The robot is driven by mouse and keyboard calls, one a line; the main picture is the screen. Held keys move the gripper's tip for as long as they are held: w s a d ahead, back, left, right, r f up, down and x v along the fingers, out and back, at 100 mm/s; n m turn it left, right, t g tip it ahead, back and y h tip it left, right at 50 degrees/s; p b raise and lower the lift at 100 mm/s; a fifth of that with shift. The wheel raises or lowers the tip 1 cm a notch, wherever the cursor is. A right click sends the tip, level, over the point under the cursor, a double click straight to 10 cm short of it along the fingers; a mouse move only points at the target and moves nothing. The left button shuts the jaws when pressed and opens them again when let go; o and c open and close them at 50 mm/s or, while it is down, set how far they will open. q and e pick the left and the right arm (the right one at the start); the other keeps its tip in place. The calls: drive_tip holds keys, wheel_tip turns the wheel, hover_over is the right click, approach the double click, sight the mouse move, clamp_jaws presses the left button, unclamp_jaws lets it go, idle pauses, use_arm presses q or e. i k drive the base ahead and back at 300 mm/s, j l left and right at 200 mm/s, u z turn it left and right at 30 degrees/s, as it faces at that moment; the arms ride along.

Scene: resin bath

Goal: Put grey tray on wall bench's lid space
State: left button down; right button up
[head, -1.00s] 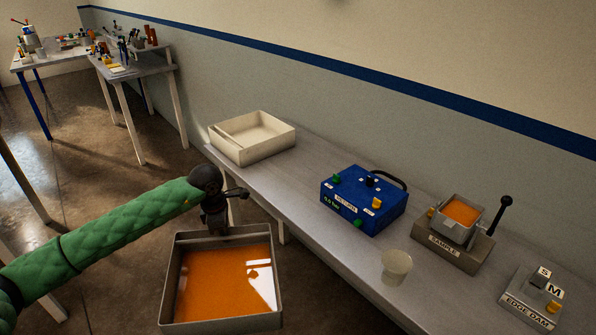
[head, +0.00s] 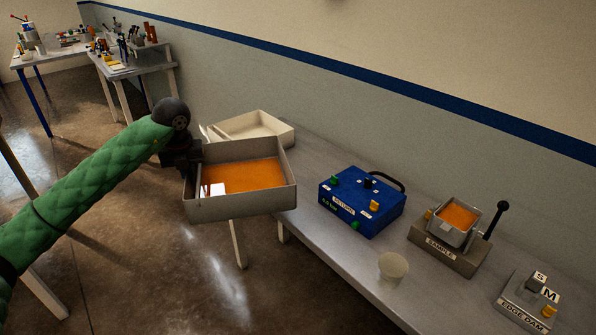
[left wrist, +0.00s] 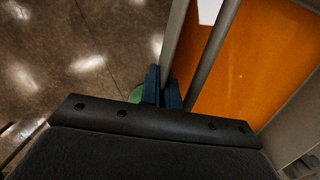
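The grey tray (head: 240,204) holds orange liquid and hangs in the air in front of the wall bench's left end. My left gripper (head: 190,165) is at the tray's left wall in the head view. In the left wrist view the fingers (left wrist: 163,88) are close together on the wall of the grey tray (left wrist: 212,50), so the gripper looks shut on it. The tray looks about level. The wall bench (head: 320,226) runs along the wall. A cream lid-like box (head: 252,124) lies on its left end, partly hidden behind the tray. My right gripper is not in view.
On the bench stand a blue control box (head: 345,215), a clear cup (head: 393,266), the SAMPLE stand (head: 445,250) with a small orange-filled pot, and the EDGE DAM block (head: 520,312). Cluttered tables (head: 140,68) stand at the far left. Bare bench shows between cream box and blue box.

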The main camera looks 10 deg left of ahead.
sight(297, 171)
drive_tip(key=i+l, duration=0.7)
drive_tip(key=l, duration=0.25)
